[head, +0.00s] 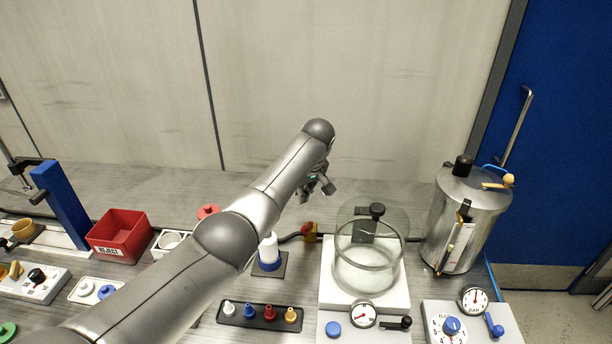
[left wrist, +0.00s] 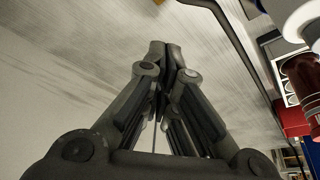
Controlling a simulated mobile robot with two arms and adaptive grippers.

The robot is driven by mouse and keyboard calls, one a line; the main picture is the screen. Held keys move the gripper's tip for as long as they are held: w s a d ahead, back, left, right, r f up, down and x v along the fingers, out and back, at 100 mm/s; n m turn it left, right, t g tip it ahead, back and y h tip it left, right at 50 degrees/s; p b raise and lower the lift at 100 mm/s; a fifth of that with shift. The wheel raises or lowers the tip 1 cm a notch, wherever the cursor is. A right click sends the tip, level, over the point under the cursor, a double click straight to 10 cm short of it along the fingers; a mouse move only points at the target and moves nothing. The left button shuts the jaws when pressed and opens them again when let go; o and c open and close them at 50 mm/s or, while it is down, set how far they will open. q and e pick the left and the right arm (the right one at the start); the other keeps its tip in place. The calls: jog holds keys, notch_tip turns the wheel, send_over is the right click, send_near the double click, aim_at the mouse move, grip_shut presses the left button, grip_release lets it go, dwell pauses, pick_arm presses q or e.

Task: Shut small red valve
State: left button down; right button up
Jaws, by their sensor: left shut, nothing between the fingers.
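A small red valve handle (head: 306,229) sits on a brass body (head: 311,236) on the bench, on the dark hose just left of the glass chamber (head: 370,255). My left gripper (head: 326,187) is in the air above and behind the valve in the head view, apart from it. In the left wrist view the left gripper (left wrist: 165,47) has its fingers together with nothing between them. The valve cannot be made out for sure in that view. My right gripper is not in view.
A steel pressure vessel (head: 463,220) stands right of the chamber. A white-topped bottle (head: 268,250), a rack of small coloured plugs (head: 260,316) and a red bin (head: 120,236) stand to the left. Gauges and a blue-knobbed panel (head: 473,327) line the front.

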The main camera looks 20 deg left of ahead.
pick_arm(q)
jog(key=b+v, duration=0.1)
jog(key=v, duration=0.5)
jog(key=shift+s+r, duration=0.2)
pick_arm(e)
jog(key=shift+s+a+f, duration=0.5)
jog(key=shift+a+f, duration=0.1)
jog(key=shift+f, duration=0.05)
